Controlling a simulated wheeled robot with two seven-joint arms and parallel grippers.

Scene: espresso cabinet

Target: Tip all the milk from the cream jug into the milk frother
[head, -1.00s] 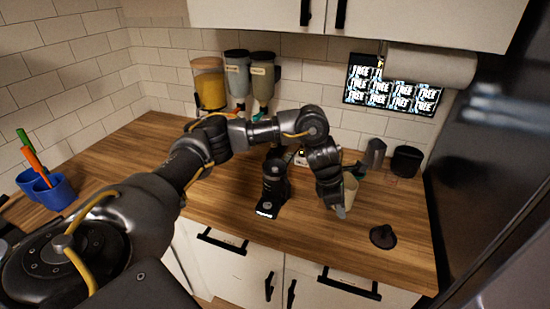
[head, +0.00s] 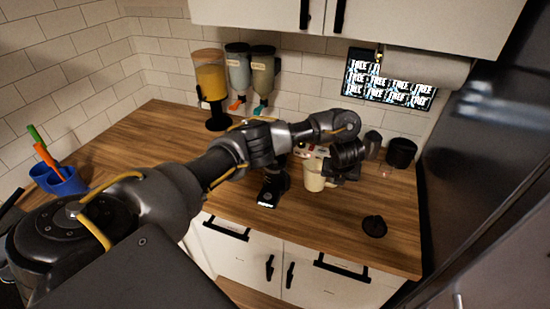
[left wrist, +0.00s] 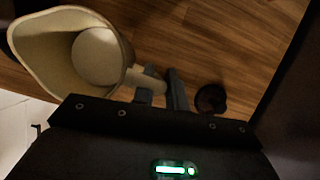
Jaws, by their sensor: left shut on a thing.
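The cream jug (head: 314,176) is a pale beige open vessel just right of a black appliance with a lit front panel, which appears to be the milk frother (head: 272,187). My left gripper (head: 332,171) is shut on the jug's handle from the right. In the left wrist view, the jug (left wrist: 48,45) shows its open mouth, with a pale round area inside that may be milk or the bottom. The gripper fingers (left wrist: 160,88) clasp its handle. The frother's top is partly hidden behind my arm. My right gripper is not in view.
A black tamper-like piece (head: 374,226) stands near the front right of the counter. A black canister (head: 401,153) stands at the back right. Dispensers (head: 211,85) line the back wall. The front middle counter (head: 320,222) is clear.

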